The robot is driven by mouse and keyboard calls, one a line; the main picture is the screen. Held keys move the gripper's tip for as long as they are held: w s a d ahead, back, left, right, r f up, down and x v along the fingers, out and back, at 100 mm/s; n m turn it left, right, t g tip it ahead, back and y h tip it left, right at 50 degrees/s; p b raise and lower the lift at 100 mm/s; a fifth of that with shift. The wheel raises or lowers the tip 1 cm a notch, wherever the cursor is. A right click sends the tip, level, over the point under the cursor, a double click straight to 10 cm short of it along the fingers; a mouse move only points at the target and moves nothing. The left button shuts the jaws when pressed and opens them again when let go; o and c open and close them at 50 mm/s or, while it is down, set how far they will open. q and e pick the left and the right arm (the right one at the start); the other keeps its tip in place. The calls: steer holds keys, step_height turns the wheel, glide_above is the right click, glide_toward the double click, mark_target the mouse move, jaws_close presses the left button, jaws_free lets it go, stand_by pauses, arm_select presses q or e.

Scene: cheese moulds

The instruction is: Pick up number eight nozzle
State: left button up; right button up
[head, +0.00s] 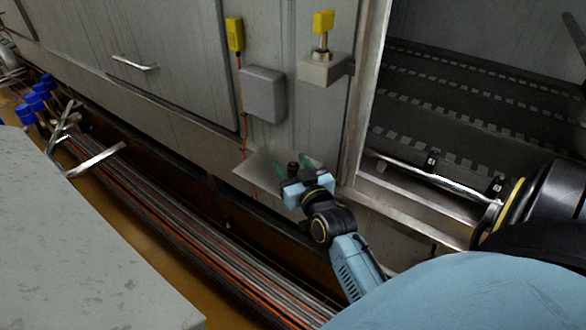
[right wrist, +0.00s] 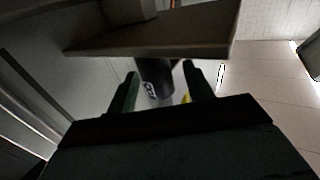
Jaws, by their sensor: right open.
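My right gripper (head: 297,163) is open, at a small grey shelf (head: 252,177) on the machine's front. A dark nozzle (head: 293,169) shows between its two green fingers. In the right wrist view the nozzle (right wrist: 154,80) is a dark cylinder below the shelf's edge (right wrist: 165,46), its upper part hidden by the shelf. It bears a white mark that I cannot read for certain. The fingers (right wrist: 163,87) stand apart on either side of it, and I cannot tell whether they touch it. My left gripper is not in view.
A yellow-topped fitting (head: 323,22) stands on a small block (head: 323,69) above. A grey box (head: 264,95) and an orange cable (head: 241,95) are on the panel. Pipes and cables (head: 170,221) run below. A pale worktop (head: 75,240) fills the lower left.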

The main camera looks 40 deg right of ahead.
steer(key=shift+w+d, duration=0.2)
steer(key=shift+w, duration=0.45)
steer(key=c, duration=1)
steer(key=shift+c, duration=0.2)
